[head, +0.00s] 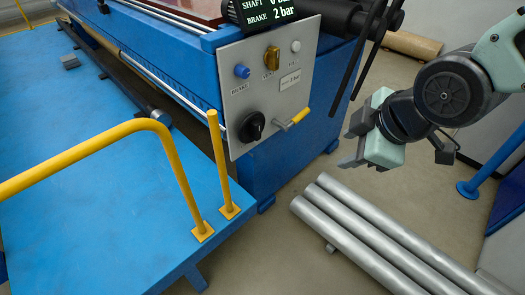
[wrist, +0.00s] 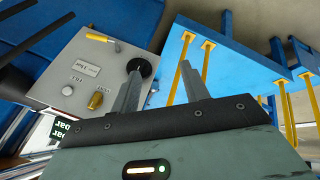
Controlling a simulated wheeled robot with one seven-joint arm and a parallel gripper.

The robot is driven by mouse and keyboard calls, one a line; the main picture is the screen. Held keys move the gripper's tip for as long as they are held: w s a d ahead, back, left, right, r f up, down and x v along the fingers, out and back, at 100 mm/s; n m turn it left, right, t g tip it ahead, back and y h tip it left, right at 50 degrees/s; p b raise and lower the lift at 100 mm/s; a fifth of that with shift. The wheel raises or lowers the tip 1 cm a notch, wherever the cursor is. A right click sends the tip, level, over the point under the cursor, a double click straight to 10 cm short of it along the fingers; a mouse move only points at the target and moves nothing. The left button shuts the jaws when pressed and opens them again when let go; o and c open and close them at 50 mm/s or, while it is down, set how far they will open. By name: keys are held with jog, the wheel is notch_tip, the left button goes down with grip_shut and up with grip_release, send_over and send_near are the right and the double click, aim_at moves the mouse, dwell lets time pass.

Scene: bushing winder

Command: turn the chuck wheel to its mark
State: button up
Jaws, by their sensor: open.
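No wheel clearly marked as the chuck wheel shows, and I see no alignment mark. A dark cylinder (head: 340,14) with long black bars (head: 360,62) sticks out at the machine's right end; I cannot tell whether this is the wheel. The bars also show at the upper left of the wrist view (wrist: 14,45). My gripper (head: 354,142) is open and empty, to the right of the control panel (head: 262,85) and apart from it. In the wrist view my gripper's fingertips (wrist: 161,68) are spread, the left one overlapping the panel's round black knob (wrist: 146,64).
The panel carries a blue brake knob (head: 242,71), a yellow knob (head: 272,57) and a yellow-handled lever (head: 299,117). The display (head: 268,12) reads brake 2 bar. Yellow rails (head: 160,150) edge the blue platform (head: 90,190). Silver bars (head: 380,240) lie low below my gripper.

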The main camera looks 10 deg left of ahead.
jog(key=w+a+f+n+t+y+b, duration=0.25)
jog(key=w+f+n+t+b, duration=0.25)
jog(key=w+f+n+b, duration=0.7)
jog(key=n+t+y+b, duration=0.1)
jog(key=n+y+b, duration=0.7)
jog(key=n+b, duration=0.95)
send_near(259, 131)
jog(key=b+x, duration=0.3)
jog(key=x, duration=0.5)
jog(key=shift+w+a+f+b, duration=0.1)
jog(key=shift+w+a+b, duration=0.1)
jog(key=shift+b, duration=0.1)
jog(key=c, duration=1)
